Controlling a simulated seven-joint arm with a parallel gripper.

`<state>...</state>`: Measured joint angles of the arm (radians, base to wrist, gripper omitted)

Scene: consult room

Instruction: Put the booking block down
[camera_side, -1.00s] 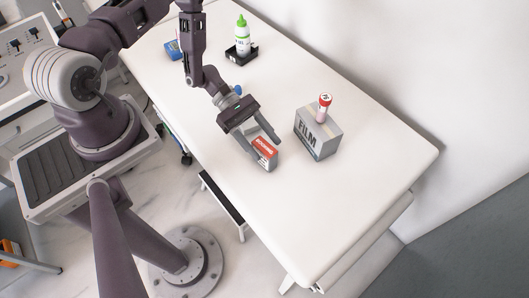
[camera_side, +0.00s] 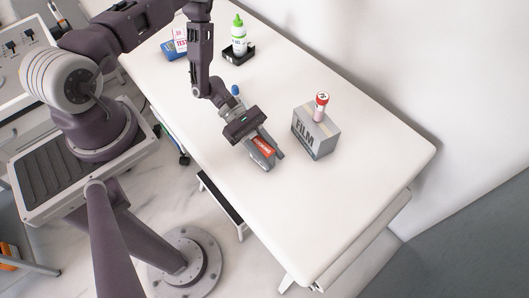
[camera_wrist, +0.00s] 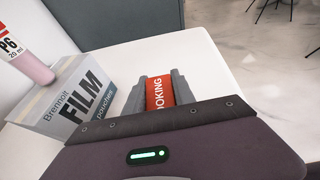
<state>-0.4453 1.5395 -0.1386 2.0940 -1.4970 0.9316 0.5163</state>
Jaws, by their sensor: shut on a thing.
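The booking block (camera_side: 264,147) is a small red block with white lettering, part of which reads "OOKING" in the wrist view (camera_wrist: 160,93). My gripper (camera_side: 263,157) is shut on it, with one finger along each side. In the wrist view my gripper (camera_wrist: 160,90) shows both fingers against the block's sides. The block is at or very near the white table top (camera_side: 340,195); I cannot tell whether its underside touches. The fingers and palm hide much of the block.
A green-capped bottle (camera_side: 239,40) sits in a black tray (camera_side: 249,57) farther back. A blue box (camera_side: 170,50) is at the far left. The table's front right is clear.

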